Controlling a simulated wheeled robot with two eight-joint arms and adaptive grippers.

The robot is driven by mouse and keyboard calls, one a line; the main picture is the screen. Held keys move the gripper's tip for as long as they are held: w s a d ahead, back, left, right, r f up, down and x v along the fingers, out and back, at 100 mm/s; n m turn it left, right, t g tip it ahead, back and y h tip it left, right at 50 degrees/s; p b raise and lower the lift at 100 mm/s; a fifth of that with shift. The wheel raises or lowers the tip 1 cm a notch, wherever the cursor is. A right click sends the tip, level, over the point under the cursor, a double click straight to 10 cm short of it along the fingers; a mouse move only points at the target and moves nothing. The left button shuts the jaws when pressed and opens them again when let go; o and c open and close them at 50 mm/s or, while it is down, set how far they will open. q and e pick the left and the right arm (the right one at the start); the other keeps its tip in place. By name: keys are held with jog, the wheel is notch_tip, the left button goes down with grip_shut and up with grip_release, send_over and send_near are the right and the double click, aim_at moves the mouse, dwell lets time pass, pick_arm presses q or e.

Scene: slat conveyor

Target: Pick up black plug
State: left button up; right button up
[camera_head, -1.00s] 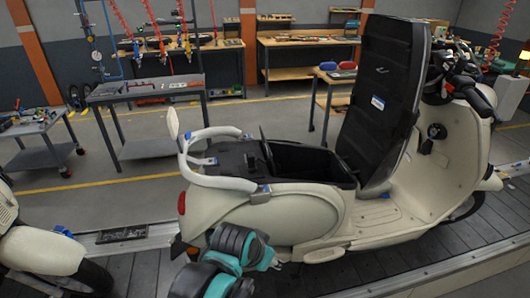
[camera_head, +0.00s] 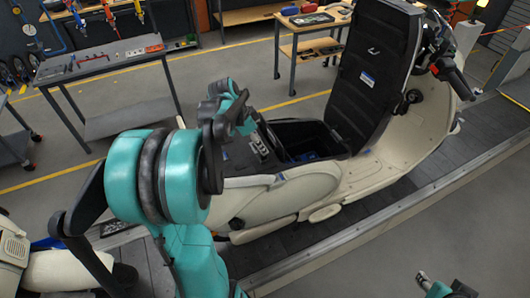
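The cream scooter (camera_head: 290,199) stands on the conveyor with its black seat (camera_head: 373,75) raised and its storage bay (camera_head: 298,143) open. A dark panel with small light fittings (camera_head: 260,147) shows behind the bay. I cannot make out the black plug for certain. My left gripper (camera_head: 238,118) is above the scooter's rear, next to this panel; my teal arm hides much of it, and its fingers cannot be read. My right gripper (camera_head: 440,286) shows only partly at the bottom edge, to the right and clear of the scooter; its opening is unclear.
A small blue item (camera_head: 306,156) lies in the open bay. Part of another cream scooter (camera_head: 40,275) is at the lower left. Workbenches (camera_head: 105,65) stand behind the conveyor. The conveyor's pale side rail (camera_head: 345,236) runs along the front of the scooter.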

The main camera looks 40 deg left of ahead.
pick_arm(q)
jog(key=x, duration=0.4)
jog(key=shift+w+a+f, duration=0.15)
jog(key=shift+a+f, duration=0.2)
jog(key=shift+f, duration=0.05)
jog(key=shift+w+d+f, duration=0.1)
jog(key=shift+d+f, duration=0.05)
grip_shut()
